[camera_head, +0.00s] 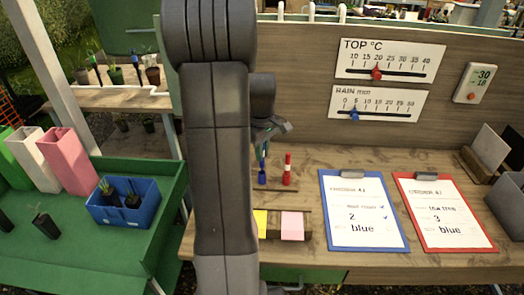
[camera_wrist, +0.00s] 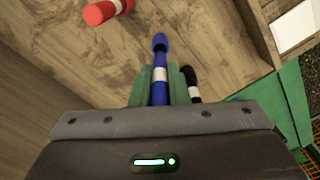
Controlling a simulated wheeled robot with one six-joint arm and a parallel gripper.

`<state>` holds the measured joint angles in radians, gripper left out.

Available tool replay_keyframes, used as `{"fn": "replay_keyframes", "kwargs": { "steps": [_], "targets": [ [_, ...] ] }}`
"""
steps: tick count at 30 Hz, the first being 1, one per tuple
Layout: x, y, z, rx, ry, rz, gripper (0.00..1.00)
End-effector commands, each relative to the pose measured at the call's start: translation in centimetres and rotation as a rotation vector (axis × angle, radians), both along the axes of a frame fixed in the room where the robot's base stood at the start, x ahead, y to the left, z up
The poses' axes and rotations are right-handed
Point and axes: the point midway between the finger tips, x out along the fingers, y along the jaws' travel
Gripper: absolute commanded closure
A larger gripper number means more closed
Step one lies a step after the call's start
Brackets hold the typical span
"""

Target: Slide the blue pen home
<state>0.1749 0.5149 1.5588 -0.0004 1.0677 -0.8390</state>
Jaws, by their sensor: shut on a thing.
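The blue pen (camera_head: 262,178) has a white band and stands roughly upright over the wooden bench, at my gripper's tip. In the wrist view the blue pen (camera_wrist: 159,62) extends beyond the green fingers. My gripper (camera_head: 264,146) is shut on it; in the wrist view my gripper (camera_wrist: 159,92) has a finger on each side of the pen. I cannot tell whether the pen's lower end touches anything. A red pen (camera_head: 287,170) with white bands stands just to the right; it also shows in the wrist view (camera_wrist: 103,12). A black pen (camera_wrist: 191,82) shows beside the fingers.
Yellow (camera_head: 260,222) and pink notes (camera_head: 292,226) lie at the bench front. A blue clipboard (camera_head: 324,222) and a red clipboard (camera_head: 448,242) lie to the right. TOP and RAIN scales hang on the back panel. A green tray table (camera_head: 60,258) stands left. My arm hides the bench's left part.

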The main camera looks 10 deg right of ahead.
Motion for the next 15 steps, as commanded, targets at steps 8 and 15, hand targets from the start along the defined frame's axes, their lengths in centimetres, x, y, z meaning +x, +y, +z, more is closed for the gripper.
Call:
{"fn": "replay_keyframes", "kwargs": {
  "steps": [8, 15],
  "targets": [
    [0.00, 0.00, -0.04, 0.000, 0.000, 0.000, 1.00],
    [-0.01, 0.00, -0.78, 0.001, 0.001, 0.000, 1.00]
  ]
}}
